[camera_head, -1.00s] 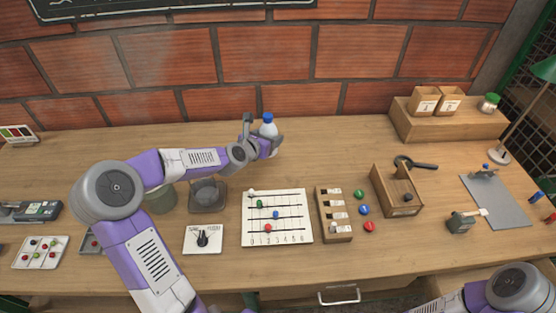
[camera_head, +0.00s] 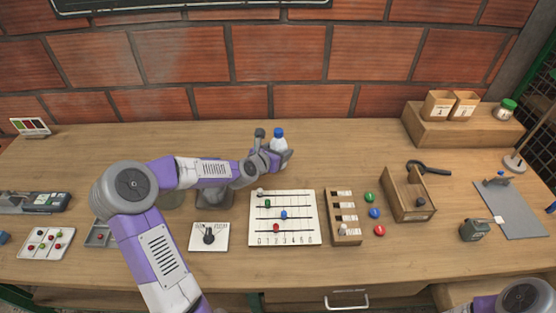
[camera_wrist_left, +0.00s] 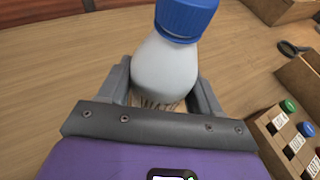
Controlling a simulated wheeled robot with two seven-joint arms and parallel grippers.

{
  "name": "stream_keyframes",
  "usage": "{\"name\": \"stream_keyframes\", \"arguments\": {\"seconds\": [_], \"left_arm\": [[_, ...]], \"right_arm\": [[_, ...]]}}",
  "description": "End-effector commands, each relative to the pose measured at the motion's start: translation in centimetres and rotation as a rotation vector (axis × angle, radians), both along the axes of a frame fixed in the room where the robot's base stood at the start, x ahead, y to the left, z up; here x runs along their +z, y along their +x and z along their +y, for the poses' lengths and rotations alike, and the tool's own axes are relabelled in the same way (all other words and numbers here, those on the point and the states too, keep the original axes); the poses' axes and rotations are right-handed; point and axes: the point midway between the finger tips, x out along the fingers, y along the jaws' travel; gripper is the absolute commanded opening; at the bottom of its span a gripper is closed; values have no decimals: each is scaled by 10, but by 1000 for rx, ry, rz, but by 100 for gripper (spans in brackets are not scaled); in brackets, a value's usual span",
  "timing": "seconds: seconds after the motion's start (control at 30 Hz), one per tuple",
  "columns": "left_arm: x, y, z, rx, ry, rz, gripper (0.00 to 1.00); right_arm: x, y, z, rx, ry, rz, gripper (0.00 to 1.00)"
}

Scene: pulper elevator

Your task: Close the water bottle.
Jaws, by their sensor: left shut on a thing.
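The water bottle (camera_head: 279,144) has a whitish body and a blue cap (camera_head: 279,132). It stands towards the back middle of the table in the head view. My left gripper (camera_head: 276,157) is shut around its body. In the left wrist view the bottle (camera_wrist_left: 165,70) is between the two grey fingers of my left gripper (camera_wrist_left: 163,88), and the blue cap (camera_wrist_left: 187,18) sits on its neck. I cannot tell how tight the cap is. The bottle's base is hidden by the gripper. My right gripper is outside the views; only part of that arm shows at lower right.
In front of the bottle lie a white lined board (camera_head: 284,235) with coloured beads and a wooden slotted block (camera_head: 344,228). A wooden box (camera_head: 400,190) and a black-handled magnifier (camera_head: 428,167) are to the right. The table behind the bottle is clear to the brick wall.

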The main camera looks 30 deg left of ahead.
Motion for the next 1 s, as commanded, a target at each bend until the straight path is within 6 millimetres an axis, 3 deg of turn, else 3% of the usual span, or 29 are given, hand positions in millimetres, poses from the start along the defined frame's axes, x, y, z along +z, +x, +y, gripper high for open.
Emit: {"name": "stream_keyframes", "arguments": {"seconds": [0.13, 0.37, 0.77, 0.8, 0.93, 1.0], "left_arm": [[-6, 0, 0, 0, 0, -1, 0], [-38, 0, -1, -1, -1, -1, 0], [-41, 0, 0, 0, 0, -2, 0], [-41, 0, 0, 0, 0, 0, 70], [-41, 0, 0, 0, 0, 0, 90], [-41, 0, 0, 0, 0, 0, 90]], "right_arm": [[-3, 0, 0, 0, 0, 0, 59], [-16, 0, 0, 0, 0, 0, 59], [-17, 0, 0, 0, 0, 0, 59], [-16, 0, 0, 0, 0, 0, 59], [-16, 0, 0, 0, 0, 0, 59], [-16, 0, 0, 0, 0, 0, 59]]}}
